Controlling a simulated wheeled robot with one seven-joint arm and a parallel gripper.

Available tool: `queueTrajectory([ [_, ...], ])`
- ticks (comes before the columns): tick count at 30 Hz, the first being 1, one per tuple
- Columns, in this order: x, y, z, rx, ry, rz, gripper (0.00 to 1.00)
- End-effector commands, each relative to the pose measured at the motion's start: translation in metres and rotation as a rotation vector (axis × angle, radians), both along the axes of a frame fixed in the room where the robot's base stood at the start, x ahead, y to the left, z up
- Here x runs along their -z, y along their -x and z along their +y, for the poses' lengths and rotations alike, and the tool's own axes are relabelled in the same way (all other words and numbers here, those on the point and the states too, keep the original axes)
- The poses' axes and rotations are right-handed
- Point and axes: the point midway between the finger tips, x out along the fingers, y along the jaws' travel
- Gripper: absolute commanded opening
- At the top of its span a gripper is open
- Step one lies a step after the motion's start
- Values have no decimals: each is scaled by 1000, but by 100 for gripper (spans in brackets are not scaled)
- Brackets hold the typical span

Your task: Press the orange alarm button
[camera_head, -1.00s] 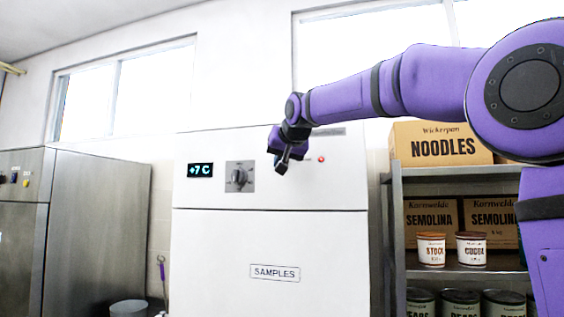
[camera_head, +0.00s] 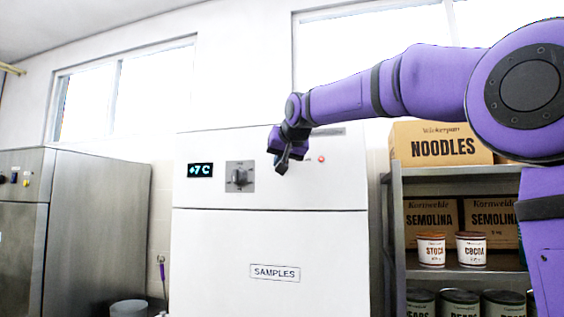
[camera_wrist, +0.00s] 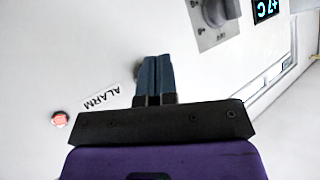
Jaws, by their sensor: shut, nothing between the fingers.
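My gripper (camera_head: 281,168) is in front of the upper panel of the white cabinet (camera_head: 215,240). In the wrist view its fingers (camera_wrist: 154,62) are shut and empty, pointing at the panel. A small round red light or button (camera_head: 321,159) is to the right of the gripper in the head view. In the wrist view this red round part (camera_wrist: 59,118) lies left of the fingers, beside the ALARM label (camera_wrist: 102,96). A greyish round edge (camera_wrist: 138,72) shows partly behind the fingers; they hide most of it. I see no clearly orange button, and cannot tell whether the fingertips touch anything.
A dark knob (camera_head: 239,177) on a grey plate and a +7 C display (camera_head: 200,170) are left of my gripper. A shelf (camera_head: 450,180) with boxes and cans stands to the right. A steel cabinet (camera_head: 95,230) stands to the left.

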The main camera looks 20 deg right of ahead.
Motion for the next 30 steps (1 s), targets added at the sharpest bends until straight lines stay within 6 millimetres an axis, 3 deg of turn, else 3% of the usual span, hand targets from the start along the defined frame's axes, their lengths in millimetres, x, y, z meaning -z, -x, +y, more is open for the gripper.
queueTrajectory([
  [30,0,-7,-5,0,0,0,0],
])
